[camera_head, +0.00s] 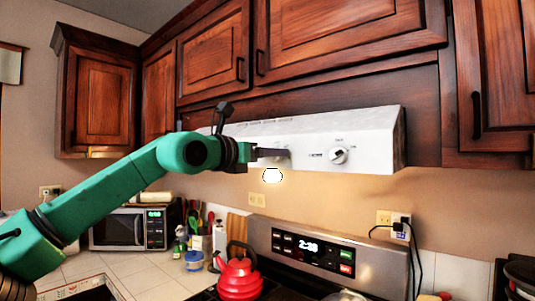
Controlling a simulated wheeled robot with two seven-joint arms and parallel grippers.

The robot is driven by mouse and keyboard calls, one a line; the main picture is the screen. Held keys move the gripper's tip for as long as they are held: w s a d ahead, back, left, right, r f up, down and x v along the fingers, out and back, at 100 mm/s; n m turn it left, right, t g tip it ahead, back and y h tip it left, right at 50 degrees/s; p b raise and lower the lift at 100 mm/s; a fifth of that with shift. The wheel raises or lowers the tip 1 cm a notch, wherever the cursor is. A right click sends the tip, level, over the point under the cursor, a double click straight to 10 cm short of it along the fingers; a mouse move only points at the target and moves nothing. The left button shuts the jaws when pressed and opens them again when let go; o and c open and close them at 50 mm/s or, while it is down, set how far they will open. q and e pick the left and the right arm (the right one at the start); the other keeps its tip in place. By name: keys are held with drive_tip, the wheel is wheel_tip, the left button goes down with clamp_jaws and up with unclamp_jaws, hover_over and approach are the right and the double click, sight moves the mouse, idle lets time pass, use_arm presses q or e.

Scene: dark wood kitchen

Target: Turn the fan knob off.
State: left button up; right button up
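The white range hood (370,140) hangs under the dark wood cabinets. A round fan knob (338,156) with small markings around it sits on the right part of its front. My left arm reaches in from the left. My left gripper (272,153) is in front of the hood, left of this knob and apart from it. Its dark fingers point right and overlap each other, so their opening is unclear. They cover part of the hood front, where a second control partly shows at the fingertips; contact is unclear. My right gripper is out of view.
A lit lamp (272,176) glows under the hood. Below are a red kettle (240,277) and the stove's control panel (318,255). A microwave (130,229) stands on the left counter. Cabinets close off the space above the hood; the space before its right part is clear.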

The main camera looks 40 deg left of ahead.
use_arm(q)
drive_tip(key=s+b, duration=0.7)
drive_tip(key=s, duration=0.7)
drive_tip(key=shift+s+d+b, duration=0.15)
drive_tip(key=shift+s+b, duration=0.1)
drive_tip(key=shift+b, duration=0.05)
